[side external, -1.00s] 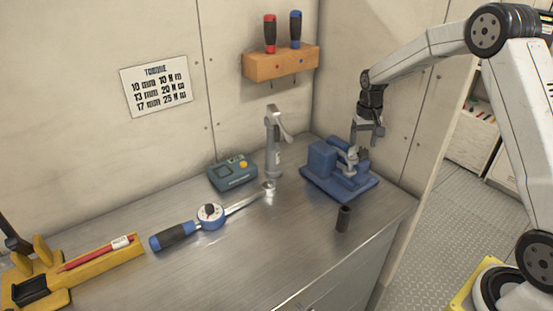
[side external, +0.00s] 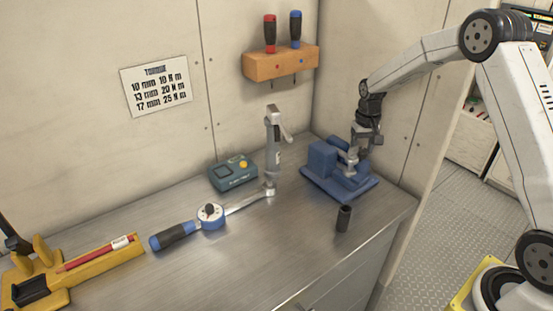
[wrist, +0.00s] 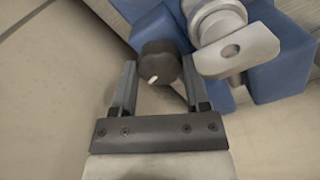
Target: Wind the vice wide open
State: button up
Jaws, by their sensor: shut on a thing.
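The blue vice (side external: 322,160) stands on its base plate at the right end of the steel bench. In the wrist view its blue body (wrist: 280,80) shows at the upper right, with a grey metal arm with a hole (wrist: 240,52) beside it. A black round knob (wrist: 158,62) with a white mark sits between my fingertips. My gripper (wrist: 160,72) is shut on this knob; it comes down from above at the vice's right side in the side view (side external: 364,150). The opening between the vice jaws is too small to judge.
A dark socket (side external: 344,218) stands in front of the vice. A torque wrench (side external: 210,215) lies across the bench, its head near an upright grey clamp-like tool (side external: 273,145). A teal box (side external: 233,171) sits behind. A screwdriver rack (side external: 281,63) hangs on the wall above.

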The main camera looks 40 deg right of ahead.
aim_at(361, 150)
jog(key=shift+n, duration=1.5)
jog(key=o, duration=1)
jog(key=shift+r, duration=0.1)
jog(key=shift+r, duration=3.85)
